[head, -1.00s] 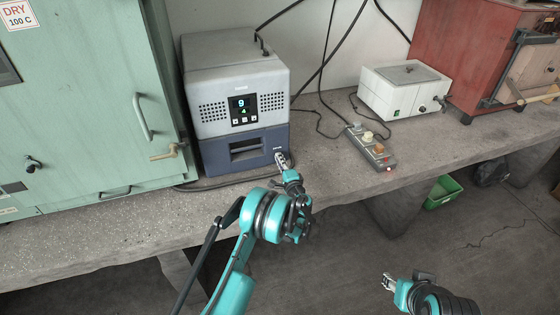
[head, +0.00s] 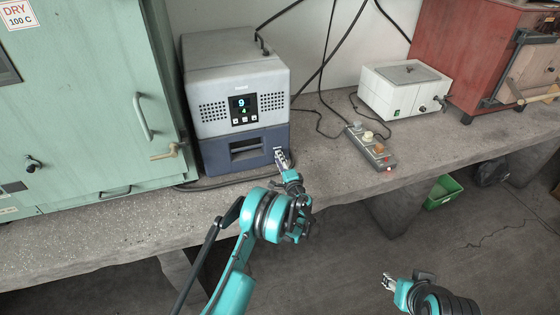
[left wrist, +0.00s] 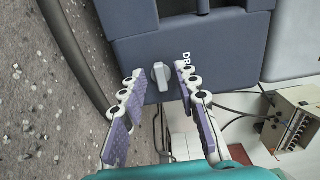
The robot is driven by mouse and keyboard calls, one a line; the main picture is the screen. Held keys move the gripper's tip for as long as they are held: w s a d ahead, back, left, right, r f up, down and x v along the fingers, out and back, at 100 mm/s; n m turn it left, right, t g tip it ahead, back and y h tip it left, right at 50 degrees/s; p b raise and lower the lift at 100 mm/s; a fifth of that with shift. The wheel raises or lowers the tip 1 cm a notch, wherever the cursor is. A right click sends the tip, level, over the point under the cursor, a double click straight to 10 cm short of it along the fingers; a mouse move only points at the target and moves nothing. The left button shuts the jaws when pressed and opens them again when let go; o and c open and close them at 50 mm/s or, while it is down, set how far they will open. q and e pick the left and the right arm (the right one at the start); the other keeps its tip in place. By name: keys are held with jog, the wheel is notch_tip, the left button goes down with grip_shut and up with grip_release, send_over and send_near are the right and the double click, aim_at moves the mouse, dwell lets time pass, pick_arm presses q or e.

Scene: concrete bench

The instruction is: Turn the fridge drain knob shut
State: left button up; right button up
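The small grey-and-blue fridge (head: 215,92) stands on the bench in the head view. In the left wrist view its dark blue lower panel (left wrist: 205,45) carries a light grey drain knob (left wrist: 161,76) with a raised grip bar, beside lettering that is partly hidden by a finger. My left gripper (head: 281,157) is at the fridge's lower right corner. In the left wrist view its fingers (left wrist: 157,73) are open, one on each side of the knob, with a visible gap at the left one. The knob is hidden in the head view. My right gripper (head: 389,282) hangs low, away from the bench.
A green oven (head: 90,110) stands left of the fridge. A power strip (head: 371,148), white bath (head: 402,92) and red cabinet (head: 460,60) are to the right. Cables run behind. A green bin (head: 442,192) is on the floor. The bench front (head: 130,225) is clear.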

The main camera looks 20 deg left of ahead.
pick_arm(q)
jog(key=shift+d, duration=0.1)
jog(key=v, duration=1.2)
jog(key=s+a+r+n+g+h, duration=0.2)
jog(key=s+a+r+n+g, duration=0.1)
jog(key=s+r, duration=0.35)
jog(key=s+a+r+n+g+h, duration=0.1)
jog(key=s+a+r+n+g, duration=0.15)
jog(key=s+a+r, duration=0.4)
jog(key=s+d+n+g+h, duration=0.1)
jog(key=s+d+n+h, duration=0.1)
jog(key=s, duration=1)
jog(key=s+d+r+n+g+h, duration=0.1)
jog(key=s+d+n+h, duration=0.2)
jog(key=s, duration=0.9)
jog(key=d+h, duration=0.2)
jog(key=d, duration=0.1)
jog(key=shift+s+d+r, duration=0.2)
jog(key=shift+d+r, duration=0.05)
jog(key=shift+d, duration=0.15)
jog(key=shift+n, duration=0.25)
